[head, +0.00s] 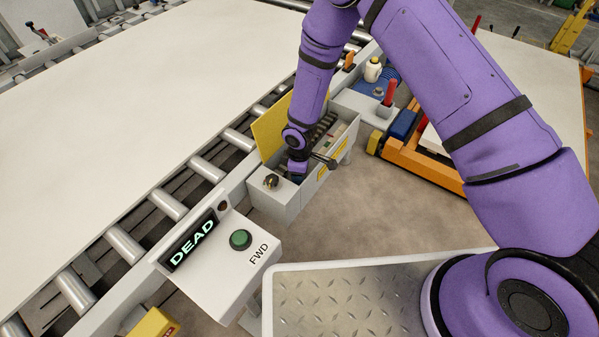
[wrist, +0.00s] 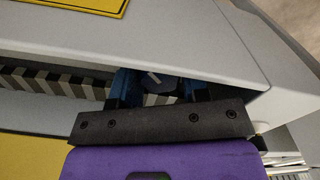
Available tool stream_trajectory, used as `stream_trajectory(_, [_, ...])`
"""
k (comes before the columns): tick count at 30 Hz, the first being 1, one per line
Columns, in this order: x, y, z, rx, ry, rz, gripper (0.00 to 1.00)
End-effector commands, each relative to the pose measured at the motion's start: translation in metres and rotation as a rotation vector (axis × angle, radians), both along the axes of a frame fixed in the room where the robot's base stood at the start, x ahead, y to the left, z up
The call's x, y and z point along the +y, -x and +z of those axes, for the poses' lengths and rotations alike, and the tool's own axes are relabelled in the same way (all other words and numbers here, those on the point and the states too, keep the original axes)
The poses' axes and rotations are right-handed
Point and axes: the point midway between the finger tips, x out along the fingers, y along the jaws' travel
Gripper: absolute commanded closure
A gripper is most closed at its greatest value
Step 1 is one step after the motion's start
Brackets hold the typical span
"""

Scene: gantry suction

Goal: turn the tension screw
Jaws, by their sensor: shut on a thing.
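My gripper (head: 297,174) reaches down into the open grey box (head: 275,203) beside the roller conveyor. In the wrist view my gripper (wrist: 158,90) has its two blue fingers closed on either side of a dark round head with a pale line across it, which looks like the tension screw (wrist: 163,82). The fingers and the box edge hide part of it. In the head view my gripper hides the screw. A black and pale striped belt (wrist: 50,84) runs inside the box next to the fingers.
A yellow lid (head: 270,128) stands open on the conveyor side. A dark knob (head: 270,181) sits on the box's near end. A control post with a "DEAD" display (head: 193,240) and green FWD button (head: 240,239) stands nearer. The box's walls lie close around my gripper.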

Motion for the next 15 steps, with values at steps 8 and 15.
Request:
stream_trajectory(8, [0.0003,-0.0009,0.0007,-0.002,0.000,0.002,0.82])
stream_trajectory(15, [0.0001,-0.0007,0.0005,-0.001,-0.001,0.002,0.48])
